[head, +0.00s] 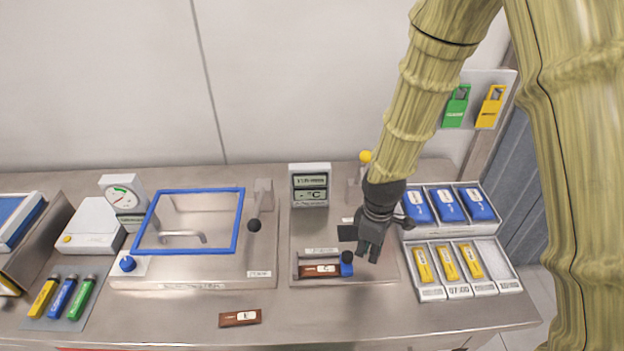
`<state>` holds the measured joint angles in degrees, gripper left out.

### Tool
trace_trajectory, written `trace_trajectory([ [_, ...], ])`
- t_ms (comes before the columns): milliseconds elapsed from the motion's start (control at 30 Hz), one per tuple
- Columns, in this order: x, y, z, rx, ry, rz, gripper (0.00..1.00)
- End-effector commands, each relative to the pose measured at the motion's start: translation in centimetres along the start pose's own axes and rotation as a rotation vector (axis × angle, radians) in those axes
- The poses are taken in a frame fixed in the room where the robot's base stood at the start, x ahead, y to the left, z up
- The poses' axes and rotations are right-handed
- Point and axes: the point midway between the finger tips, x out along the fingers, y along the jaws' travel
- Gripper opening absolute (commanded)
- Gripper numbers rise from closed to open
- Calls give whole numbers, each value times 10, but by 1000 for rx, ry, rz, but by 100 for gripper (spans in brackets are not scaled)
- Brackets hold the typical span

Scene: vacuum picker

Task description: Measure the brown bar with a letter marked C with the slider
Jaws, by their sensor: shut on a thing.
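A brown bar (319,271) with a white label lies in the measuring fixture (301,282) at the centre of the bench; its letter is too small to read. The blue slider (347,269) with a black knob (347,257) stands at the bar's right end, seemingly against it. My gripper (368,252) points down at the slider, its fingers at the knob's right side. It appears shut on the slider's knob, though the contact is not clear. A second brown bar (240,318) with a white label lies on the bench front, left of the fixture.
A display (310,185) showing a "C" stands behind the fixture. Left are a blue-framed lid (189,222), a dial gauge (122,193) and several coloured sticks (63,298). Right are trays with blue packs (449,205) and yellow pieces (447,262). The front bench is mostly clear.

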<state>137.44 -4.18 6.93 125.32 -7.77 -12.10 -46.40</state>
Motion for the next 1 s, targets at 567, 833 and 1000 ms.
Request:
trace_trajectory([
  [567,-38,0,1,-2,0,0,0],
  [833,-54,0,1,0,0,0,0],
  [1000,-64,0,1,0,1,0,0],
])
